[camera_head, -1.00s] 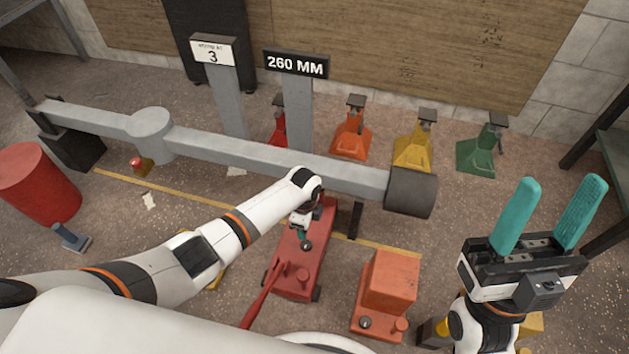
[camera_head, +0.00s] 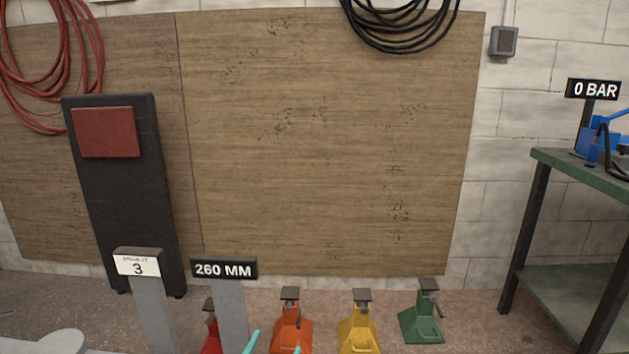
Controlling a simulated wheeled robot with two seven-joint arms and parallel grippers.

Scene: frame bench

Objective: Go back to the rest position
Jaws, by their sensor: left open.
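My left gripper (camera_head: 275,346) shows only as two teal fingertips at the bottom edge of the head view. The tips are apart with nothing seen between them, so it is open. They overlap the view of the orange jack stand (camera_head: 291,325). My right gripper is out of view.
Beyond stand a red (camera_head: 210,331), a yellow (camera_head: 359,328) and a green jack stand (camera_head: 423,318). Grey posts carry a "3" sign (camera_head: 137,265) and a "260 MM" sign (camera_head: 224,269). A green workbench (camera_head: 585,176) is at the right.

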